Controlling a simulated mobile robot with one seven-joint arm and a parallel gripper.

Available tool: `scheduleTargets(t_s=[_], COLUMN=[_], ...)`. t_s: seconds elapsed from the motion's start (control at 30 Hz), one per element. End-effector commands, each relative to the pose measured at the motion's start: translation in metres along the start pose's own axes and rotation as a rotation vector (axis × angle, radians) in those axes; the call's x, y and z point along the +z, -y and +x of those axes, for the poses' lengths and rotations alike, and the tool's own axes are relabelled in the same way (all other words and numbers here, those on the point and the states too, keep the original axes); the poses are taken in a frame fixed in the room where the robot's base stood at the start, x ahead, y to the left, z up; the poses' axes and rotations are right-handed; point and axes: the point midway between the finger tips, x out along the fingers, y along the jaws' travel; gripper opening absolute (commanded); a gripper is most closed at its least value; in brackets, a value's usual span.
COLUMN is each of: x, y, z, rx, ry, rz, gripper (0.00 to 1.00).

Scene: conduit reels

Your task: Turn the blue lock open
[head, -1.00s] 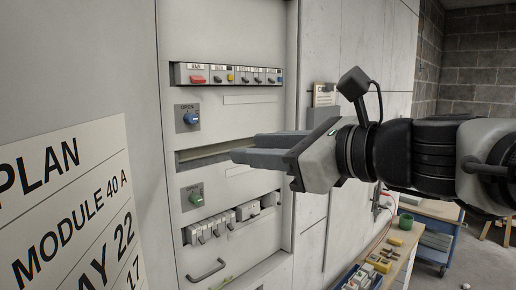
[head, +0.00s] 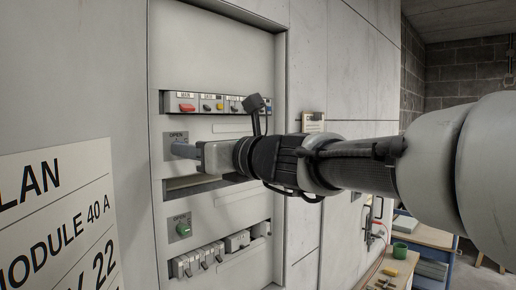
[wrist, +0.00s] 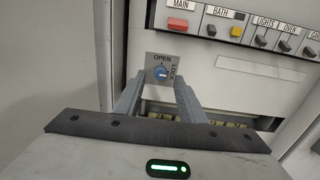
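The blue lock (wrist: 160,74) is a round knob on a grey plate (wrist: 151,63) marked OPEN at the top and LOCK down the right side. A small pale mark shows on the knob, pointing roughly right. My gripper (wrist: 159,85) is open, with one fingertip on each side of the knob in the wrist view. I cannot tell whether the fingers touch it. In the head view my gripper (head: 176,150) reaches the panel at the OPEN plate (head: 177,136), and its fingers hide the blue knob.
A row of labelled switches (head: 206,104) with red and yellow buttons sits above the lock. Below are a recessed slot (head: 190,184), a green lock (head: 183,229) and several breakers (head: 197,262). A paper plan sign (head: 60,215) stands at the left. A bench (head: 397,268) is lower right.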

Motion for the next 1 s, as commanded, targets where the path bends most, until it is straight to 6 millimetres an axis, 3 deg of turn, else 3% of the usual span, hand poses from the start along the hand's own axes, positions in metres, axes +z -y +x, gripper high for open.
scheduleTargets(t_s=[0.2, 0.5, 0.57, 0.73, 1.0], x=[0.000, 0.000, 0.000, 0.000, -0.001], y=[0.000, 0.000, 0.000, 0.000, 0.001], z=[0.021, 0.023, 0.023, 0.023, 0.023], rx=[0.000, -0.001, -0.001, -0.001, -0.001], ry=[-0.001, 0.000, 0.000, 0.000, -0.001], rz=[-0.001, -0.001, -0.001, -0.001, -0.018], gripper=[0.36, 0.36, 0.30, 0.01, 0.00])
